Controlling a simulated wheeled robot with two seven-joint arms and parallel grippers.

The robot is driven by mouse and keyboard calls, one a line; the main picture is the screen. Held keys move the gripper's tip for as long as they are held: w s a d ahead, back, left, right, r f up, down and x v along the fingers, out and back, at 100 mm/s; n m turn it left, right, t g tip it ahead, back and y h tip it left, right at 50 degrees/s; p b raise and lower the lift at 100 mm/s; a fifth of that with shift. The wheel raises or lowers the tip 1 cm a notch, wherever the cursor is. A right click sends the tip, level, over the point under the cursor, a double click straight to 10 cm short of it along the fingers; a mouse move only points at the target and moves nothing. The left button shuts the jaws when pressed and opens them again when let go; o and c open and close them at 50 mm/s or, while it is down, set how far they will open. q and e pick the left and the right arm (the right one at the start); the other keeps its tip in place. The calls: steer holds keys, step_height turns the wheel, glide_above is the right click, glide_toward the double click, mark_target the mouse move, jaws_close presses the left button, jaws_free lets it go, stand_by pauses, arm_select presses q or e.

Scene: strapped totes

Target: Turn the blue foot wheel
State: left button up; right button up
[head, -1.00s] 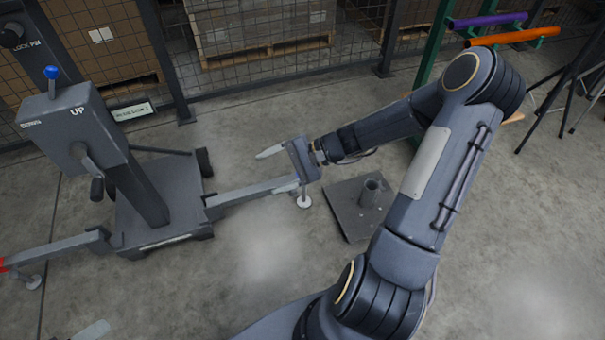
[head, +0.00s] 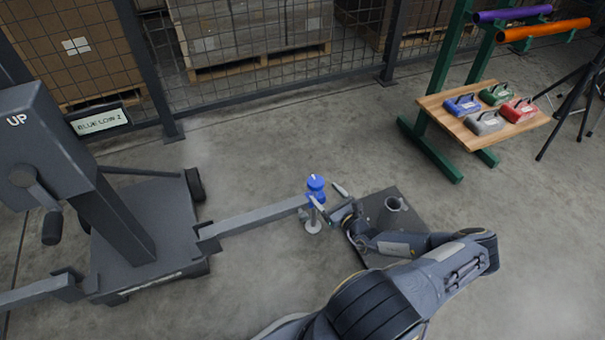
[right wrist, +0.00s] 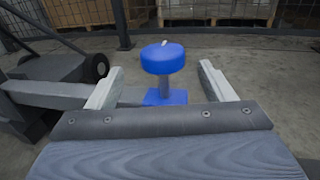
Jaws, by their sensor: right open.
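The blue foot wheel (head: 316,183) sits on a blue collar at the end of a grey outrigger leg (head: 255,218), above a round foot pad (head: 312,226). In the right wrist view the wheel (right wrist: 163,57) stands upright with a small white mark on top. My right gripper (head: 329,195) is open beside the wheel. In the right wrist view its pale fingers (right wrist: 163,88) are spread to either side of the wheel, and the wheel lies beyond them. I see no contact. My left gripper is out of view.
The grey lift (head: 100,205) stands at left. A square plate with a tube socket (head: 393,205) lies under my right arm. A wooden bench (head: 470,128) with several coloured cases stands at right. A mesh fence (head: 250,90) runs behind. Floor between is free.

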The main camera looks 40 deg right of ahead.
mark_target(313, 181)
steer(key=shift+w+d+f, duration=0.15)
steer(key=shift+w+f, duration=0.15)
steer(key=w+b, duration=0.1)
steer(key=w, duration=0.2)
steer(key=w+b, duration=0.2)
steer(key=w, duration=0.1)
steer(key=shift+w+d, duration=0.2)
steer(key=shift+w, duration=0.2)
steer(key=shift+w+r, duration=0.1)
steer(key=shift+w, duration=0.35)
steer(key=shift+c, duration=0.4)
